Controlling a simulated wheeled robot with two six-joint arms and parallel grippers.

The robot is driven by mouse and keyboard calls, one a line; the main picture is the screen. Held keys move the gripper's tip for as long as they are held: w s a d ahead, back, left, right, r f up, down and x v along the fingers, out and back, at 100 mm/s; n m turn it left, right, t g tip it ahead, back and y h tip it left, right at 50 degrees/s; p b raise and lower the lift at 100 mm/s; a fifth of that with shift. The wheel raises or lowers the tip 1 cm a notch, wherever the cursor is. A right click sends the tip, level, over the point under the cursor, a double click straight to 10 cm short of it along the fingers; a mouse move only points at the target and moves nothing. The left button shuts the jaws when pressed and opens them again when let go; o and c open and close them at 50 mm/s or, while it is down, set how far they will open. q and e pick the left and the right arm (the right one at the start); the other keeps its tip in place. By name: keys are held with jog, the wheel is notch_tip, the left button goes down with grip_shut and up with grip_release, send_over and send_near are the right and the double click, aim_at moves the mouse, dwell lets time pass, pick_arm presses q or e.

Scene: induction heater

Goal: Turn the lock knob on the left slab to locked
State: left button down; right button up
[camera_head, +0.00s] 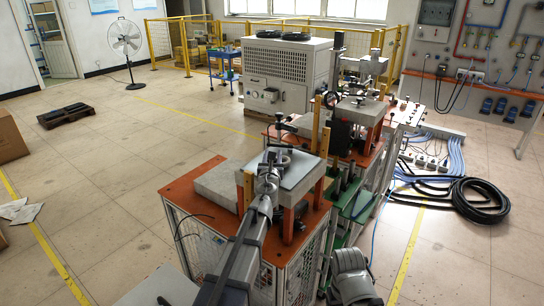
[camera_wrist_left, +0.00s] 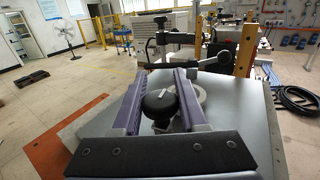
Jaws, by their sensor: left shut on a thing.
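The lock knob (camera_wrist_left: 158,103) is a round dark knob with a short white mark on top, and it sits on the grey left slab (camera_wrist_left: 240,110). My left gripper (camera_head: 268,176) reaches over the slab's near left side. In the left wrist view its two purple-grey fingers (camera_wrist_left: 163,82) stand on either side of the knob and are shut on it. I cannot tell from the mark whether the knob is locked. My right gripper is not in view.
Yellow upright bars (camera_head: 249,190) stand by the slab. A black clamp arm (camera_wrist_left: 172,62) stands behind the knob. A second machine station (camera_head: 362,108) stands behind to the right. A black hose coil (camera_head: 480,200) lies on the floor at right. The floor at left is mostly free.

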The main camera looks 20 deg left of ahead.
pick_arm(q)
jog(key=shift+h, duration=0.3)
jog(key=c, duration=0.5)
grip_release()
jog(key=shift+r, duration=0.15)
notch_tip(320, 180, up, 10)
jog(key=p, duration=1)
